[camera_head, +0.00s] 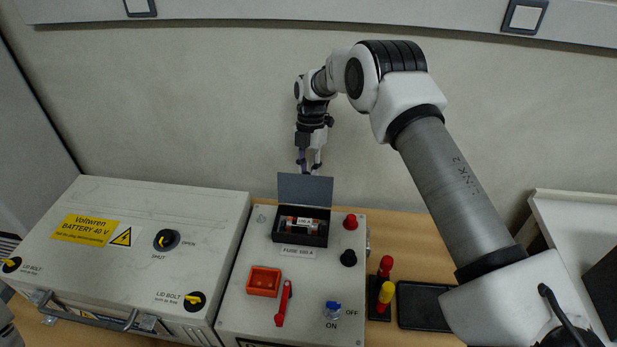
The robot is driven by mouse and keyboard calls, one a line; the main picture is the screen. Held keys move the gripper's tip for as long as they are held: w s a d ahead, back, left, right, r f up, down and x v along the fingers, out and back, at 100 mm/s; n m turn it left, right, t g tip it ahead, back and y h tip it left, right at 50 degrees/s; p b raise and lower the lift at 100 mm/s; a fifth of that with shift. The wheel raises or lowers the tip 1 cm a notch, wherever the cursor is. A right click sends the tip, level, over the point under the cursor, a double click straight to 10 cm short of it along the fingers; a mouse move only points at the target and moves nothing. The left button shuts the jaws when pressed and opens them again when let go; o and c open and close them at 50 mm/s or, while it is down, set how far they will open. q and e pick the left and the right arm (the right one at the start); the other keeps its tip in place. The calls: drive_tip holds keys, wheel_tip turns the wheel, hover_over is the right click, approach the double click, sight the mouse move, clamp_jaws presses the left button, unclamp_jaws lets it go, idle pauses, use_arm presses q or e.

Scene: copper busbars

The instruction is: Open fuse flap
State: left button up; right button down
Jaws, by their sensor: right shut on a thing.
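The fuse flap (304,189) is a dark grey plate standing raised at the back edge of the black fuse box (301,241) on the light grey panel. The box is uncovered, and a fuse (302,223) with a white label lies in it. A "FUSE 100 A" label is in front of the box. My right gripper (309,171) points down at the flap's top edge, its fingers closed on the flap; the exact contact is small to see. My left gripper is not in view.
A battery case (170,220) with yellow labels stands left of the panel. The panel carries a red knob (350,222), a black knob (348,258), an orange socket (264,281), a red lever (283,304) and a blue switch (333,308).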

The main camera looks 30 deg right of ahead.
drive_tip(key=shift+w+d+f+b, duration=0.4)
drive_tip(key=shift+w+f+b, duration=0.3)
drive_tip(key=shift+f, duration=0.1)
drive_tip(key=c, duration=1)
unclamp_jaws()
drive_tip(key=shift+w+f, duration=0.1)
drive_tip(key=v, duration=0.7)
drive_tip(key=w+v, duration=0.1)
drive_tip(key=v, duration=0.3)
